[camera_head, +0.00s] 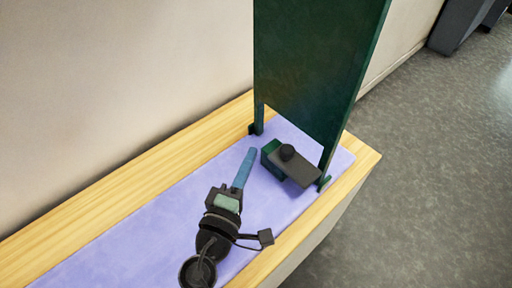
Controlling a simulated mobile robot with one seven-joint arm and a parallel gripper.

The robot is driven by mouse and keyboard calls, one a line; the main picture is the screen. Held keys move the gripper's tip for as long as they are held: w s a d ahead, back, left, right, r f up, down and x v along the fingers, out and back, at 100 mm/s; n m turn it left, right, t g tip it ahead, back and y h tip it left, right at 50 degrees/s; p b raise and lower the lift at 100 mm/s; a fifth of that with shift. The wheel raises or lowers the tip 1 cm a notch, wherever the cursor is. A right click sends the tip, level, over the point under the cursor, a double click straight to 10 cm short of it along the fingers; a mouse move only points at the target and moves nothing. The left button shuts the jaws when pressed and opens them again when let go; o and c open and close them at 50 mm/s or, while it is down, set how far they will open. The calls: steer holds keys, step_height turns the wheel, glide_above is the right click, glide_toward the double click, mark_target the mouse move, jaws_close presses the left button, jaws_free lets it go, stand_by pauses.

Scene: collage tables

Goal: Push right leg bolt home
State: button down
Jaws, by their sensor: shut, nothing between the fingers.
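A tall dark green panel (315,70) stands upright on two narrow legs at the far end of the table. The right leg (327,160) comes down near the mat's right edge, with a small dark green piece (324,183) at its foot. I cannot tell if this piece is the bolt or how deep it sits. The left leg (259,117) has a dark piece (252,128) at its foot. My gripper (250,154), black with a long blue front end, is shut and empty. Its tip is left of the right leg and apart from it.
A green block with a dark grey plate (296,170) and black knob (287,152) lies between my gripper and the right leg. A wall runs behind; floor is open at right.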

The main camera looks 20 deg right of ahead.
steer(key=v, duration=0.5)
steer(key=shift+s+a, duration=0.1)
steer(key=shift+s, duration=0.25)
steer(key=shift+r, duration=0.1)
steer(key=w+a+r+m+t+y, duration=0.1)
steer(key=w+r+m+t+y, duration=0.2)
steer(key=r, duration=0.9)
steer(key=w+a+r+m+t+y, duration=0.15)
steer(key=w+r+m, duration=0.35)
steer(key=r, duration=0.7)
steer(key=s+a+r+t+y, duration=0.2)
steer(key=s+r+t+y, duration=0.15)
steer(key=r, duration=0.55)
steer(key=s+a+r+m+t+y+p, duration=0.1)
steer(key=s+a+r+t+y, duration=0.2)
steer(key=r, duration=0.6)
steer(key=s+a+r+t+y, duration=0.1)
steer(key=s+r+t+y, duration=0.15)
steer(key=s+r, duration=0.45)
step_height(320, 180, up, 25)
steer(key=w+h+p, duration=0.1)
steer(key=w+p, duration=0.1)
steer(key=p, duration=2.2)
steer(key=shift+w+a, duration=0.2)
steer(key=shift+w, duration=0.15)
